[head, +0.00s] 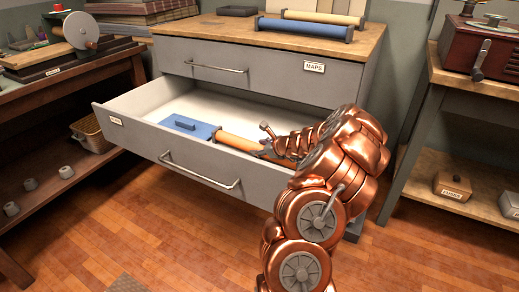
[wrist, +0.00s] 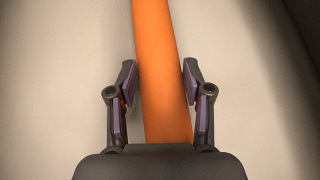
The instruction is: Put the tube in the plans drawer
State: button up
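An orange tube (head: 240,142) lies inside the open lower drawer (head: 195,172) of the grey cabinet. The small label on the drawer's front is too small to read surely. In the wrist view the tube (wrist: 158,60) runs up the middle between the fingers of my gripper (wrist: 158,78). The fingers are open on either side of it, with narrow gaps showing. In the head view my gripper (head: 268,151) reaches into the drawer at the tube's right end; my arm hides part of that end.
A blue block with a handle (head: 188,126) lies in the drawer at the tube's left end. The MAPS drawer (head: 215,72) above is shut. A blue tube (head: 300,27) and a cream tube (head: 320,17) lie on the cabinet top. Shelves stand on both sides.

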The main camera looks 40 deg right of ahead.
jog(key=o, duration=0.5)
jog(key=shift+c, duration=0.2)
jog(key=shift+s, duration=0.1)
jog(key=p+v, duration=0.3)
jog(key=v, duration=0.9)
